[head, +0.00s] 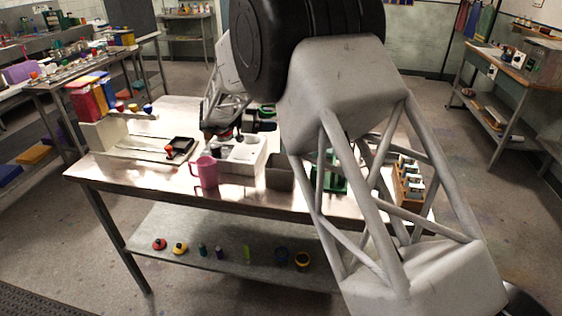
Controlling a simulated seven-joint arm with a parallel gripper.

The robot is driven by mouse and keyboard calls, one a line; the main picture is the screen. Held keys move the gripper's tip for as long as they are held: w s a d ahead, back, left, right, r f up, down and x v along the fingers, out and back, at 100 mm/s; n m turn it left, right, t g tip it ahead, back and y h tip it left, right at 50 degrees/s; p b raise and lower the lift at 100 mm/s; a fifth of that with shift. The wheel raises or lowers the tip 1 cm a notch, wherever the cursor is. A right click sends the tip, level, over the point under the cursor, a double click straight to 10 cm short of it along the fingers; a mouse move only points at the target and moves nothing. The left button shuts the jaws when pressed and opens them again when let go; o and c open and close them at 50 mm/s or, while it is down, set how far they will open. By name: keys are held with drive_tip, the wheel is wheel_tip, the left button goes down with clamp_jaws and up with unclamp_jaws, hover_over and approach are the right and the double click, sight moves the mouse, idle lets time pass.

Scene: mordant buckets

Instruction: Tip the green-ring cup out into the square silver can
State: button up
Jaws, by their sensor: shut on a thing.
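The square silver can (280,179) is a grey, square-sided can standing upright near the table's front edge, right of the white compartment box. My gripper (250,115) is small and dark in the head view, above the back of that box, behind and left of the can. It is shut on a small dark thing with green on it, which looks like the green-ring cup (267,112). The cup's tilt and contents are too small to tell. My large arm links hide part of the table to the right.
A pink mug (205,173) stands left of the can, before the white box (242,157). A green rack (331,178) is right of the can, partly behind my arm. A wooden rack (409,186) with bottles is at the right end. The table's (130,174) front left is clear.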

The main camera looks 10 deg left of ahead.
drive_tip(key=shift+w+a+r+n, duration=0.2)
drive_tip(key=shift+w+r+n, duration=0.15)
drive_tip(key=shift+n, duration=0.25)
drive_tip(key=shift+g, duration=0.3)
drive_tip(key=shift+r, duration=0.2)
idle(0.5)
drive_tip(key=shift+r, duration=2.85)
